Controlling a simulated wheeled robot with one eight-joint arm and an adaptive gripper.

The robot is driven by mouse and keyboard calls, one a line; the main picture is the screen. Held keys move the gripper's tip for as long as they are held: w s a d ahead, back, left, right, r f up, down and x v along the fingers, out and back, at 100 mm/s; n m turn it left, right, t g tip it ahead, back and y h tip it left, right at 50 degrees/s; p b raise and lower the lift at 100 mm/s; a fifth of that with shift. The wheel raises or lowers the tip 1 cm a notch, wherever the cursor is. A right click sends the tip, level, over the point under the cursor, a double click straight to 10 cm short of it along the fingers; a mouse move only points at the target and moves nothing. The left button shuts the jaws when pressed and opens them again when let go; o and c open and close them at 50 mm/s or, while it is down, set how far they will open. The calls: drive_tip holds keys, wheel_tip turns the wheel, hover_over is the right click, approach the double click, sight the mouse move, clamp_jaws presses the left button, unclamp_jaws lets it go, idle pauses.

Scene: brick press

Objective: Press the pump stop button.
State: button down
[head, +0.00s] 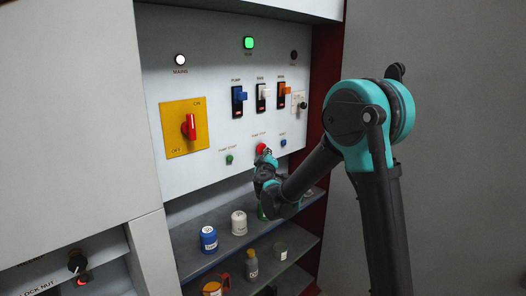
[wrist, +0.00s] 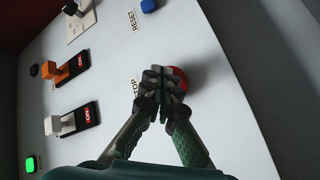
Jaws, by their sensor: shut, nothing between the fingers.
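The red pump stop button (head: 261,148) is on the white control panel, under a small label. In the wrist view the red button (wrist: 180,79) shows just behind and to the right of the fingertips. My gripper (head: 263,162) is shut and empty, its tips at or just in front of the button. In the wrist view the closed fingertips (wrist: 162,86) cover part of the button. I cannot tell whether they touch it or whether it is pressed in.
A green pump start button (head: 229,159) is left of the red one and a blue reset button (head: 283,142) right. Above are the blue pump switch (head: 240,97), white (head: 265,94) and orange (head: 284,90) switches, and a red rotary switch (head: 190,127). A shelf (head: 187,261) below holds containers.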

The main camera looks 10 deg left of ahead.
drive_tip(key=shift+w+a, duration=0.3)
drive_tip(key=shift+a, duration=0.1)
idle(0.7)
drive_tip(key=shift+d, duration=0.1)
drive_tip(key=shift+s+d, duration=0.55)
drive_tip(key=shift+d, duration=0.1)
drive_tip(key=shift+d, duration=0.1)
drive_tip(key=shift+s+d, duration=1.55)
drive_tip(key=shift+d, duration=0.3)
